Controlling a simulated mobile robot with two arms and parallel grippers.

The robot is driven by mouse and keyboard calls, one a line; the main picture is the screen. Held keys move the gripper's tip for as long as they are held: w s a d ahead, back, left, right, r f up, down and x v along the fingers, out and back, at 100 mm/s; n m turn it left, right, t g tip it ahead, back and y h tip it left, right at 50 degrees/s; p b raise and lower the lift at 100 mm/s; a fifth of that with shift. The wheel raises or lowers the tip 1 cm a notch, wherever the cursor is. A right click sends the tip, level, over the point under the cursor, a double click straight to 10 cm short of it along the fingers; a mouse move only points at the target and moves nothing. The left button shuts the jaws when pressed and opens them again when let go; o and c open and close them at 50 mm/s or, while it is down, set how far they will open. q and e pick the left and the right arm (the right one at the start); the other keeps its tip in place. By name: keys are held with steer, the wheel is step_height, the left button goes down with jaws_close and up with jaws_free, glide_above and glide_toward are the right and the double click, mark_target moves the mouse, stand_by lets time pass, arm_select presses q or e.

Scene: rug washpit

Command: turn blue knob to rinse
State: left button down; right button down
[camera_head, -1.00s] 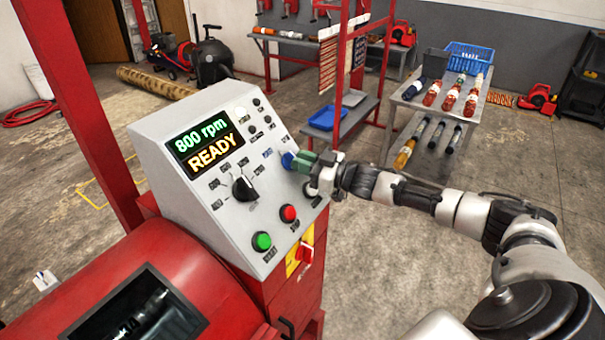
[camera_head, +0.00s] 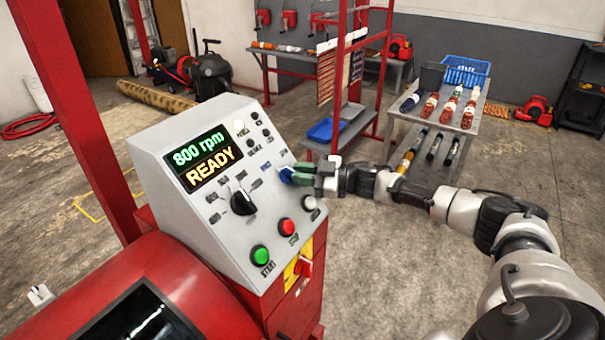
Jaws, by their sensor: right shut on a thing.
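The knob's pointer cannot be made out. The panel's display (camera_head: 203,157) reads "800 rpm READY". My left gripper is not in view.
Near the gripper are a black selector knob (camera_head: 243,202), a red button (camera_head: 287,227), a pale button (camera_head: 309,202) and a green button (camera_head: 259,254). A red switch (camera_head: 304,267) is on the side. A bottle cart (camera_head: 425,122) stands behind on open floor.

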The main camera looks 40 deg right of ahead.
steer(key=shift+r, duration=0.25)
steer(key=c, duration=1.4)
jaws_free()
steer(key=shift+w, duration=0.1)
steer(key=shift+c, duration=0.2)
steer(key=o, duration=0.4)
steer(key=shift+a+f, duration=0.15)
steer(key=shift+a, duration=0.05)
steer(key=shift+c, duration=0.2)
steer(key=shift+d+f, duration=0.1)
steer(key=shift+d, duration=0.05)
steer(key=shift+s+d+f, duration=0.1)
steer(key=shift+s+d, duration=0.15)
steer(key=shift+s, duration=0.05)
steer(key=b+v, duration=0.3)
steer(key=v, duration=0.6)
steer(key=shift+s+d, duration=0.3)
